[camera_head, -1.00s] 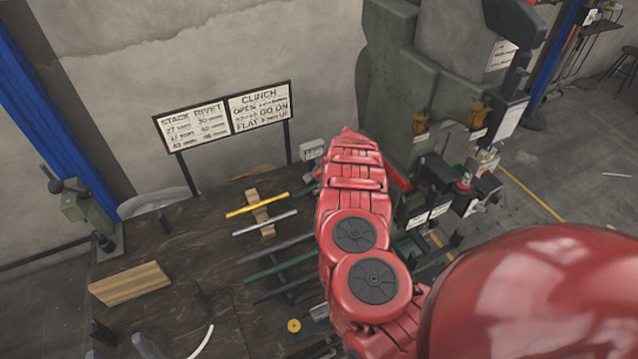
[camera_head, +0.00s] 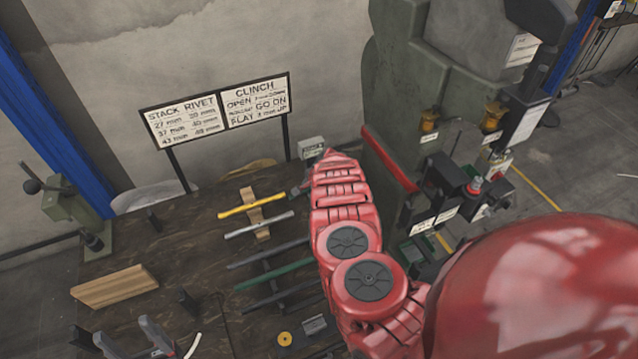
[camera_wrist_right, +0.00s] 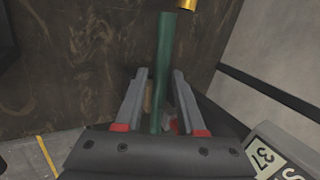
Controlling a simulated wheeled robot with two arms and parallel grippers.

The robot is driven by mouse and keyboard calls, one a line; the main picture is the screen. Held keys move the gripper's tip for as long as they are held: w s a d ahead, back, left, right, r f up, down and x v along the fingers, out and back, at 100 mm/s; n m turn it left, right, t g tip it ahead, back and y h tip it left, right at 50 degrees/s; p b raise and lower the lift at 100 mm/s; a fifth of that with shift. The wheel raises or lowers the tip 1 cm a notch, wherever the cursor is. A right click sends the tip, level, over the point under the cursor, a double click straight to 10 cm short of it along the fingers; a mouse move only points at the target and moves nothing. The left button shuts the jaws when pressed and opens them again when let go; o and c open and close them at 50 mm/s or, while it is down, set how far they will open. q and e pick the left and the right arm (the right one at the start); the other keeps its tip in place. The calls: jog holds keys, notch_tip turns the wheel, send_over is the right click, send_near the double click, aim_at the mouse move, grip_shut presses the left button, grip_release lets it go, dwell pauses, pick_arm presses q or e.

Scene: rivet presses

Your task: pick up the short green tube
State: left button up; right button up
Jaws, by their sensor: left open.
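In the right wrist view, a green tube (camera_wrist_right: 164,70) runs lengthwise between the two grey fingers of my right gripper (camera_wrist_right: 158,80). A gap shows on each side of the tube near the fingertips, so the gripper is open around it. The tube's near end runs down towards the palm. In the head view my red right arm covers most of this spot, and I cannot make out the gripped area clearly. My left gripper (camera_head: 130,338) is open and empty at the bottom left of the head view, over the bench.
A yellow tube (camera_head: 251,205) and a grey tube (camera_head: 259,225) lie on a wooden rest. Darker tubes and another green tube (camera_head: 272,275) lie nearer. A wood block (camera_head: 114,287), a sign (camera_head: 217,110) and a green press (camera_head: 440,90) stand around. A yellow ring (camera_head: 285,339) lies in front.

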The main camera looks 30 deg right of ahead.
jog(key=shift+s+a+r, duration=0.1)
jog(key=shift+a+r, duration=0.05)
jog(key=shift+a, duration=0.1)
jog(key=c, duration=0.4)
jog(key=shift+d, duration=0.15)
grip_shut()
